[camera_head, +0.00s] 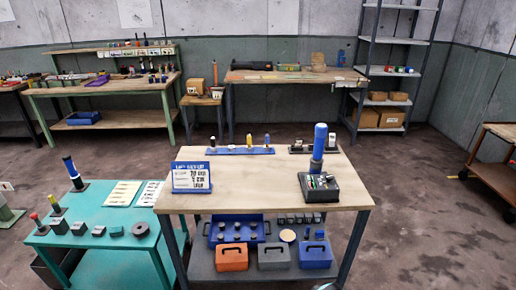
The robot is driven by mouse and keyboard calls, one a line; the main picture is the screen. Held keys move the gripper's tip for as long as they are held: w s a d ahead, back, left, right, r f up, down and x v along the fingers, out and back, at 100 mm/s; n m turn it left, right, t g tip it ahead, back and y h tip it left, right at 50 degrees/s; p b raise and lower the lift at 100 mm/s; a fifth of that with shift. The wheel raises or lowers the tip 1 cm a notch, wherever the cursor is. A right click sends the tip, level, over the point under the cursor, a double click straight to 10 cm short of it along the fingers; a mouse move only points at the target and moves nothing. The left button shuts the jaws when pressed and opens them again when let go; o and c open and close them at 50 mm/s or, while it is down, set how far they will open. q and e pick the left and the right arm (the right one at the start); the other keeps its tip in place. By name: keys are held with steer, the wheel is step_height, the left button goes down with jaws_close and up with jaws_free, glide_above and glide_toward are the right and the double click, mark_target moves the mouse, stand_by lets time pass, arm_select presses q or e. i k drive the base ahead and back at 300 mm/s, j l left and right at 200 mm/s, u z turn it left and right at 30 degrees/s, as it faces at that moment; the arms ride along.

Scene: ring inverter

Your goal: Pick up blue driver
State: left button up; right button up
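Two blue things on the wooden worktable (255,193) could be the blue driver, and I cannot tell which is meant. A small blue-handled tool (267,140) stands upright near the right end of a low blue rack (232,151) at the table's back edge. A tall, thick blue-topped cylinder (320,136) stands upright at the black device (318,187) on the table's right; its lower end is partly hidden. A yellow-handled tool (249,141) and a dark, white-based tool (212,143) also stand at the rack. Neither of my grippers is in view.
A blue-framed sign (191,177) stands at the table's left; the middle front is clear. Bins and boxes, including an orange one (232,257), fill the lower shelf. A teal table (110,233) stands left. Open floor (430,220) lies right.

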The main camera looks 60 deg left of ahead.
mark_target(321, 129)
steer(key=u, duration=1.55)
